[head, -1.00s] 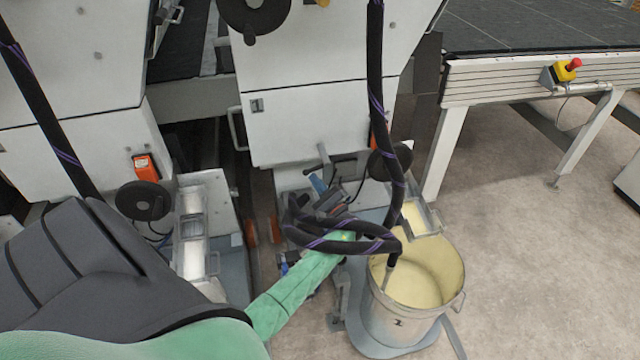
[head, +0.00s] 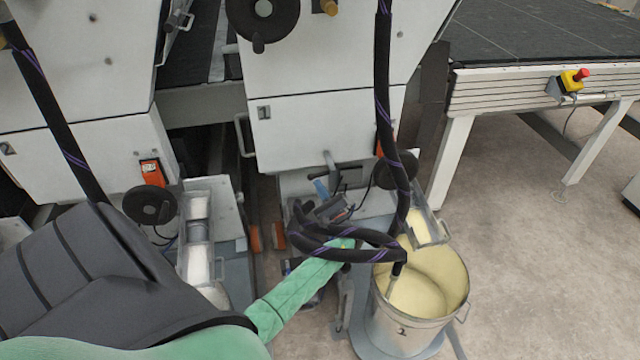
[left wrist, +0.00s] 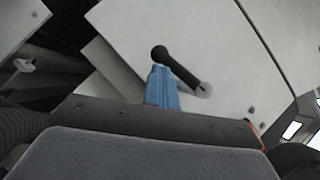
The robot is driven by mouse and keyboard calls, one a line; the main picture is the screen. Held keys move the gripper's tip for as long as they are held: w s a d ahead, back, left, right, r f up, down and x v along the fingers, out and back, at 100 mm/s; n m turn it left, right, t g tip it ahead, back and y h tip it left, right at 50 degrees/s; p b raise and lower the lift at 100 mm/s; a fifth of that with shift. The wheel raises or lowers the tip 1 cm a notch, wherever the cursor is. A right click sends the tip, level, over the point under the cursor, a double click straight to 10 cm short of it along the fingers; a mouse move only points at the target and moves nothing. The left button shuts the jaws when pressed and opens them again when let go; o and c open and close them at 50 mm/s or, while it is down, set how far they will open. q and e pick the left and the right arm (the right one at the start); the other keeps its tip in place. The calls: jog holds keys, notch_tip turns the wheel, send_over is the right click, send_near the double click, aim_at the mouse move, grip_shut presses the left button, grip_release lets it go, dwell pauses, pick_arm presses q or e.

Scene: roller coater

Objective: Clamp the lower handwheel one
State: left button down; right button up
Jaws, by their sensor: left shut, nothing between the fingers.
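My left gripper (head: 321,187) has blue fingers, and its green-sleeved arm comes in from the left. The fingers are shut and empty at the lower front of the middle machine unit. In the left wrist view the blue fingers (left wrist: 162,88) lie just below the black knob of a small clamp lever (left wrist: 180,68). I cannot tell whether they touch it. The lever also shows in the head view (head: 328,162), just above the fingertips. A black lower handwheel (head: 396,168) is to the right, partly covered by a hose. My right gripper is not in view.
A thick black hose (head: 387,90) hangs down and loops across my left wrist. A bucket of cream-coloured liquid (head: 420,290) stands to the right. Another lower handwheel (head: 151,205) is at left, and a larger upper one (head: 263,15) is at the top.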

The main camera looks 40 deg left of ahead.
aim_at(334, 175)
pick_arm(q)
jog(key=w+d+r+b, duration=0.1)
jog(key=d+r+b, duration=0.1)
jog(key=d+r, duration=0.9)
jog(key=shift+w+d, duration=0.25)
jog(key=shift+d, duration=0.05)
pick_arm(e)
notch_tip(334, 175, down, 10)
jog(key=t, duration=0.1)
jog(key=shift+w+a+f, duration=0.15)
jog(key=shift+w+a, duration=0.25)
